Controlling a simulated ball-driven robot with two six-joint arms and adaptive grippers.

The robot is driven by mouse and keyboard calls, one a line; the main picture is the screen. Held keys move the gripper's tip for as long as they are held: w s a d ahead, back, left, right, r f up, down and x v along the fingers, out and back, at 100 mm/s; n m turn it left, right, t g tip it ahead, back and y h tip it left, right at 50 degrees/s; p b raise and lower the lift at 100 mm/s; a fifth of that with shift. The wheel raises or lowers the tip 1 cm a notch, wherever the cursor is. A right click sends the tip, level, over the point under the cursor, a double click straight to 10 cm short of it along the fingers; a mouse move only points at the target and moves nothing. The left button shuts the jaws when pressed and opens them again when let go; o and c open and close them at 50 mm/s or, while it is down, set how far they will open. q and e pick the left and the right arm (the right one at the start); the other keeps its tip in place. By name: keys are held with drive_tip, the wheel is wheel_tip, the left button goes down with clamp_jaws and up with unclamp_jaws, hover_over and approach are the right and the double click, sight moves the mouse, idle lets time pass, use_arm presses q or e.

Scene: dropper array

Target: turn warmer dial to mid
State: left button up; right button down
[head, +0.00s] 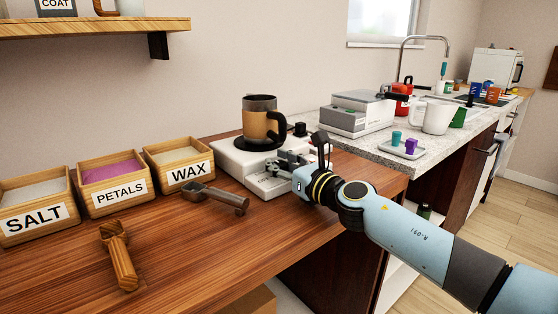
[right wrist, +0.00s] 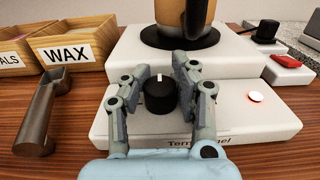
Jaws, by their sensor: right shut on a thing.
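The white warmer (head: 232,158) stands near the right end of the wooden table. Its base (right wrist: 250,128) fills much of the right wrist view. A brown mug with a dark rim and handle (head: 259,125) sits on its black plate. The black warmer dial (right wrist: 160,96) is on the front part of the base, with a white mark at its far edge, pointing straight up in the right wrist view. My right gripper (head: 270,167) has its fingers on either side of the dial, shut on it. In the head view the fingers hide the dial. My left gripper is not in view.
A glowing light (right wrist: 256,97) and a red switch (right wrist: 290,61) are right of the dial. A metal scoop (head: 215,197), a wooden tool (head: 119,256) and the wax box (head: 180,163) lie left of the warmer. The front middle of the table is clear.

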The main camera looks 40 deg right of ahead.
drive_tip(key=m+h+p, duration=0.2)
drive_tip(key=h+p, duration=0.1)
drive_tip(key=h, duration=0.1)
drive_tip(key=shift+r+m, duration=0.1)
drive_tip(key=shift+m, duration=0.2)
drive_tip(key=m+g+h, duration=0.1)
drive_tip(key=h, duration=0.1)
drive_tip(key=shift+m+h+p, duration=0.4)
drive_tip(key=shift+s+f+m+g+h, duration=0.1)
drive_tip(key=shift+f+m+g+h, duration=0.2)
drive_tip(key=shift+h, duration=0.5)
drive_tip(key=shift+m, duration=0.3)
drive_tip(key=shift+s+f, duration=0.1)
drive_tip(key=c, duration=1.4)
unclamp_jaws()
drive_tip(key=o, duration=0.5)
drive_tip(key=shift+r, duration=0.2)
drive_tip(key=shift+c, duration=0.2)
